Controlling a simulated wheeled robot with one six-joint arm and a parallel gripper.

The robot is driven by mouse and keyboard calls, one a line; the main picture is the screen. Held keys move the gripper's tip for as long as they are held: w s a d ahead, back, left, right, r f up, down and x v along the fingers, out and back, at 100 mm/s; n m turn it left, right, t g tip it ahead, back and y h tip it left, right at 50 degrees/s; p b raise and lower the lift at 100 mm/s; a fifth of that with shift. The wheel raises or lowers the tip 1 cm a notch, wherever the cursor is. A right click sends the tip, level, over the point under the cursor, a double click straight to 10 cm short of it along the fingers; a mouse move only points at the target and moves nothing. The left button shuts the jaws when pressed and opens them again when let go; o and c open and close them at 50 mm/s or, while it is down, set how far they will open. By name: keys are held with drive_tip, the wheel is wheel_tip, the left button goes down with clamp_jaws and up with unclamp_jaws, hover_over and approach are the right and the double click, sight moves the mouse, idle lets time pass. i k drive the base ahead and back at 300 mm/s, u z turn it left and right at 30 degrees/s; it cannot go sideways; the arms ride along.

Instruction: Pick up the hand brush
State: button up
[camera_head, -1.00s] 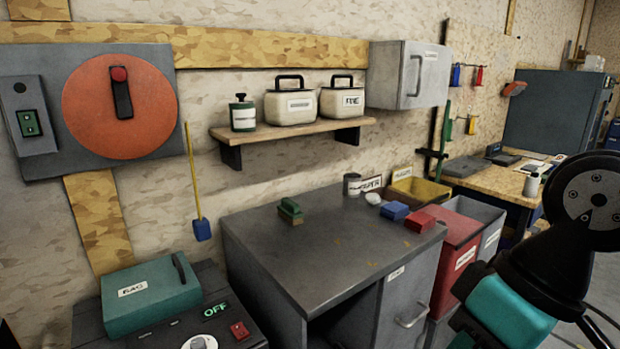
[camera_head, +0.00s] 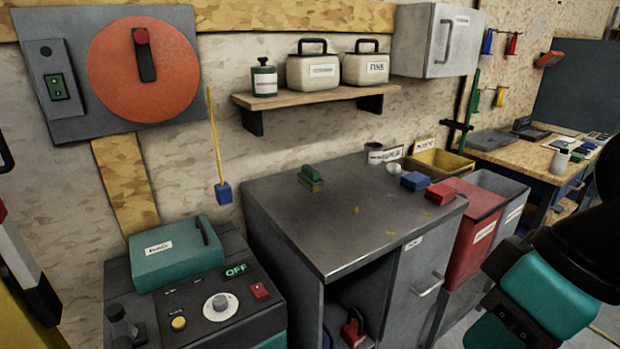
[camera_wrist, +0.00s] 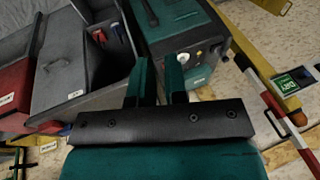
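A small green-topped block with a tan underside, which looks like the hand brush (camera_head: 311,178), sits on the grey workbench top (camera_head: 350,235) near its back left, in the head view. I cannot make it out in the wrist view. My gripper (camera_wrist: 158,62) shows in the wrist view with two teal fingers apart and nothing visible between them. Its fingers are not seen in the head view, where only part of my arm shows at the lower right, away from the brush.
Blue (camera_head: 414,181) and red (camera_head: 440,193) blocks and a yellow bin (camera_head: 441,162) are at the bench's right end. A red bin (camera_head: 478,222) stands beside it. A control box (camera_head: 220,300) stands left. A shelf (camera_head: 315,97) hangs above.

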sight(309, 177)
drive_tip(key=k, duration=0.5)
drive_tip(key=z, duration=1.35)
drive_tip(key=i, duration=4.5)
drive_tip(key=u, duration=5.1)
drive_tip(key=i, duration=0.75)
drive_tip(key=z, duration=0.05)
